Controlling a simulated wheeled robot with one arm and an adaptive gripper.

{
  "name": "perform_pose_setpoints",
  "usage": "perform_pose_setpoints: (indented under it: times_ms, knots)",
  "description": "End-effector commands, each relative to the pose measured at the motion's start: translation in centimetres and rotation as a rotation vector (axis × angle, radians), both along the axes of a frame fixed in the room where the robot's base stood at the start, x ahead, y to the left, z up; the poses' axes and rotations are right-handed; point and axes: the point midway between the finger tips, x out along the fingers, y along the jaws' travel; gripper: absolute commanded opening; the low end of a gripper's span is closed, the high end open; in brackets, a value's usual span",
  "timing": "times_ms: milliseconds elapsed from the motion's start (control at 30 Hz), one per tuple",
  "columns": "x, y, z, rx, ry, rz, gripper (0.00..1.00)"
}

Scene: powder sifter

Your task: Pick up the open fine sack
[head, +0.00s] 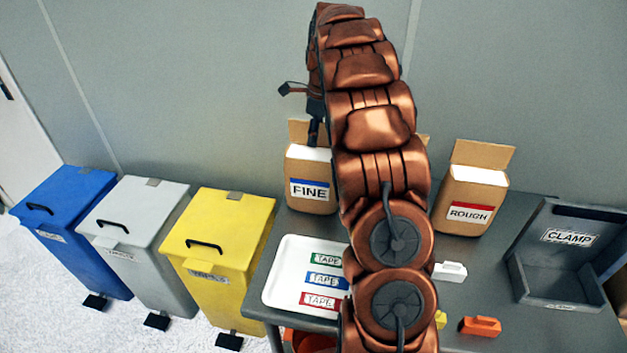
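The open fine sack (308,190) is a brown paper sack with a blue-striped FINE label. It stands upright at the back of the grey table, left of my arm. Its top flap is raised and white shows at its mouth. My arm hides its right edge. My gripper (315,130) is mostly hidden behind my arm. Its dark parts show just above the sack's top, in front of the raised flap in the picture. I cannot tell whether it touches the sack or how far its fingers are apart.
An open ROUGH sack (467,205) stands right of my arm. A brown edge (424,140) shows behind my arm. A white tray (283,273) holds several tape labels. A grey CLAMP bin (548,290), an orange clip (480,326) and a white clip (450,271) lie right. Lidded bins (222,240) stand left.

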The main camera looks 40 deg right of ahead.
Motion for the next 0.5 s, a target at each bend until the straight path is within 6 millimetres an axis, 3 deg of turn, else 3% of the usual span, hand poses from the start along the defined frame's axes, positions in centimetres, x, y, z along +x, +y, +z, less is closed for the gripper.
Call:
perform_pose_setpoints:
  times_ms: [500]
  knots:
    - [0.00, 0.00, -0.40, 0.000, 0.000, 0.000, 0.35]
